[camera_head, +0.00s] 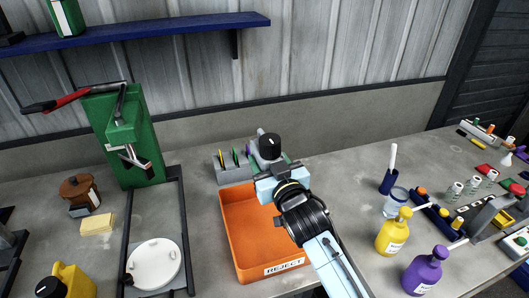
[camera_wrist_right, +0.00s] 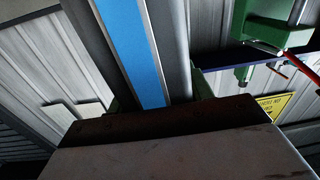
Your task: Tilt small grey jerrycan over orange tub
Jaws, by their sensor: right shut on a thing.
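The small grey jerrycan (camera_head: 257,157) with a black cap (camera_head: 270,146) is held at the back right corner of the orange tub (camera_head: 232,267), above its rim level as far as I can tell. It looks roughly upright, cap at the top. My right gripper (camera_head: 273,170) is shut on it and hides much of its body; its arm covers the tub's right side. The tub bears a REJECT label and its visible inside looks empty. In the right wrist view a large dull surface fills the bottom; I cannot tell what it is. My left gripper is not in view.
A rack with coloured discs (camera_head: 234,165) stands just behind the tub. A green press (camera_head: 130,135) and a white round plate (camera_head: 153,262) are left of it. Yellow (camera_head: 394,235) and purple (camera_head: 424,272) pump bottles stand right of my arm.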

